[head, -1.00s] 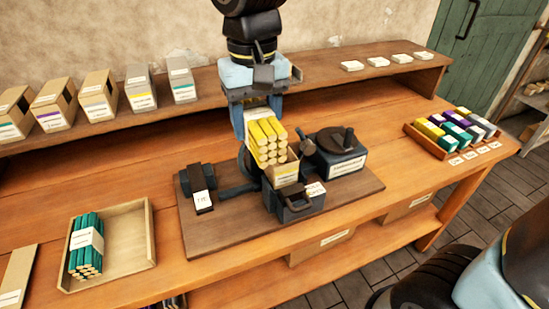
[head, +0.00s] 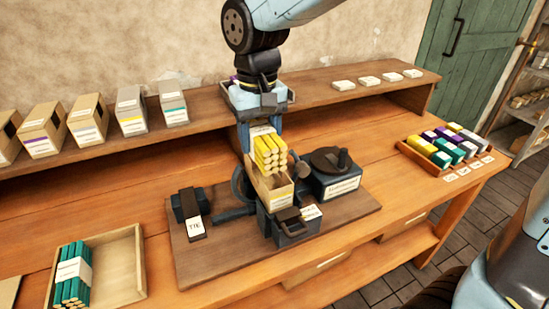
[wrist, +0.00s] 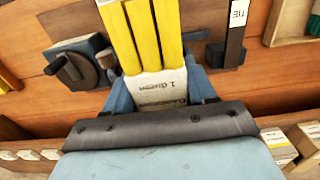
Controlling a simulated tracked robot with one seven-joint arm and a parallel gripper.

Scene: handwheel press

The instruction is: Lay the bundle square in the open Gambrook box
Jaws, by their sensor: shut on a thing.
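The bundle of yellow sticks (head: 269,152) has a white paper band, whose print shows in the wrist view (wrist: 160,88). My gripper (head: 260,128) is shut on the bundle at the band; its blue fingers lie on both sides of it in the wrist view (wrist: 160,84). An open tan cardboard box (head: 276,190) stands at the middle of the press board, just below the bundle in the head view. The bundle's lower end overlaps the box's opening; I cannot tell how far inside it is. The box's print is too small to read.
The dark press board (head: 190,250) carries a TIE block (head: 194,214) at left and a handwheel unit (head: 333,178) at right. A tray (head: 125,265) with a green bundle stands front left. A coloured-bundle tray (head: 412,152) is at right. Several boxes line the back shelf.

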